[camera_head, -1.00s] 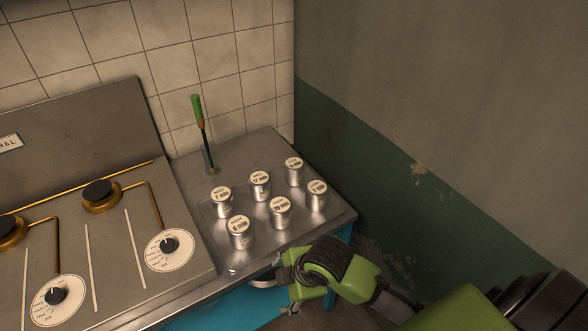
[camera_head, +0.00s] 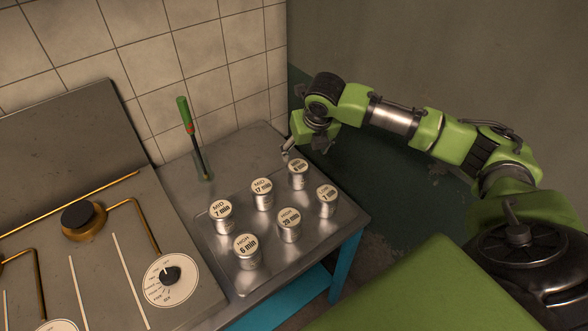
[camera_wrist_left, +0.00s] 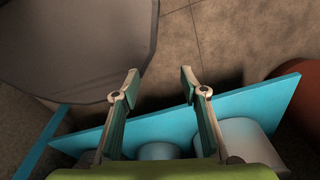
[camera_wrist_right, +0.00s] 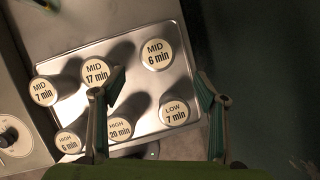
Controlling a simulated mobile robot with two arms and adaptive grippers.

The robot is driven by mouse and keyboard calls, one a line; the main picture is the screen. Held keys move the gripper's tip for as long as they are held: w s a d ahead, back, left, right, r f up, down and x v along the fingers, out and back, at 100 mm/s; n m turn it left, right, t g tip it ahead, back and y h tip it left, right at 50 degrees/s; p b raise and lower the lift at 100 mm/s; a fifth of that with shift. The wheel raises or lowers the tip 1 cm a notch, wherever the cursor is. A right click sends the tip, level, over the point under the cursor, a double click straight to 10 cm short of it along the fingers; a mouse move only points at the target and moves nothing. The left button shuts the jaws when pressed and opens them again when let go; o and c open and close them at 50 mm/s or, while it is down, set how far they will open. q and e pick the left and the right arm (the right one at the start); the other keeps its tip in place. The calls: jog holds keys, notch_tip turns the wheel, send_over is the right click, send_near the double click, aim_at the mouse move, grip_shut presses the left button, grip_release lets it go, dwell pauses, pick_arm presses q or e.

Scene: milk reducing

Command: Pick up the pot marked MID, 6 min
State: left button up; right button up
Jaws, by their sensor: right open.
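The pot marked MID, 6 min (camera_wrist_right: 157,55) is a small metal pot with a round white label. It stands at the back right corner of the tray (camera_head: 232,277); in the head view the pot (camera_head: 298,176) has its top partly behind my gripper. My right gripper (camera_head: 302,151) is open and empty, pointing down close above and behind this pot. In the right wrist view the pot shows ahead of the gap between the fingers, not gripped. My left gripper (camera_wrist_left: 160,75) is open and empty in the left wrist view, and is outside the head view.
On the tray also stand MID 17 min (camera_head: 262,195), MID 7 min (camera_head: 221,217), LOW 7 min (camera_head: 326,203), HIGH 20 min (camera_head: 288,226) and HIGH 6 min (camera_head: 246,252). A green-handled tool (camera_head: 186,118) stands behind.

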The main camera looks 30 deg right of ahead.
aim_at(298, 166)
jog(key=x, duration=0.4)
jog(key=shift+f, duration=0.45)
jog(key=p+x, duration=0.1)
jog(key=x, duration=0.2)
jog(key=shift+w+a+r, duration=0.1)
jog(key=shift+w+a, duration=0.05)
jog(key=x, duration=0.3)
jog(key=shift+w+p, duration=0.2)
jog(key=shift+p, duration=0.2)
jog(key=shift+w+f, duration=0.1)
jog(key=shift+f, duration=0.35)
pick_arm(q)
jog(key=s, duration=0.1)
jog(key=s+r, duration=0.1)
jog(key=s, duration=0.1)
jog(key=shift+s+a+r, duration=0.1)
jog(key=shift+s+r, duration=0.2)
jog(key=shift+r, duration=0.05)
pick_arm(e)
jog(key=shift+r, duration=0.1)
jog(key=shift+c, duration=0.3)
jog(key=c, duration=1.3)
pick_arm(q)
jog(key=shift+w, duration=0.15)
